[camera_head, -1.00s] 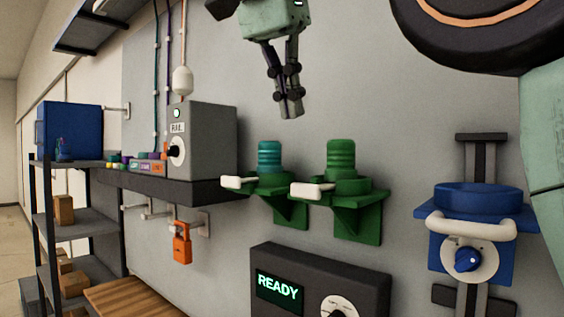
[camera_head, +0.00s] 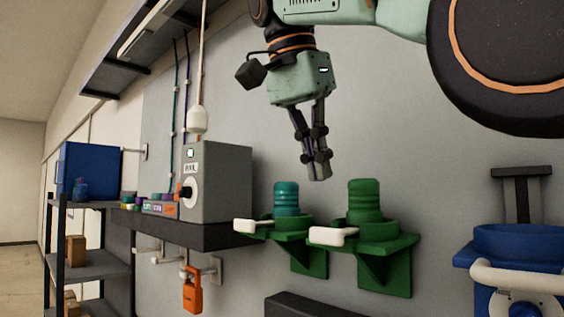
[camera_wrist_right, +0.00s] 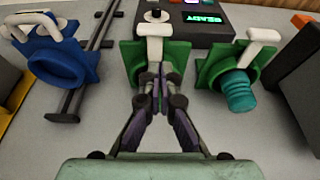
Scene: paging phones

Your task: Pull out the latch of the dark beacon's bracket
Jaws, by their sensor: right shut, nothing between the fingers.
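In the head view a teal beacon (camera_head: 286,198) and a green beacon (camera_head: 364,200) stand upright in two green wall brackets. Neither beacon visibly glows. The teal beacon's bracket (camera_head: 310,258) and the green beacon's bracket (camera_head: 385,270) each have a white latch, one at left (camera_head: 245,226) and one at right (camera_head: 333,236). My right gripper (camera_head: 318,178) is shut and empty, pointing down above the brackets. In the right wrist view its fingers (camera_wrist_right: 153,80) overlap the green beacon's bracket (camera_wrist_right: 178,57) and hide its middle. That bracket's latch (camera_wrist_right: 152,30) lies beyond the fingertips. My left gripper is out of view.
A blue bracket (camera_head: 520,242) with a white handle is at the right. A grey box (camera_head: 225,185) stands on a dark shelf at the left, with an orange padlock (camera_head: 193,291) below.

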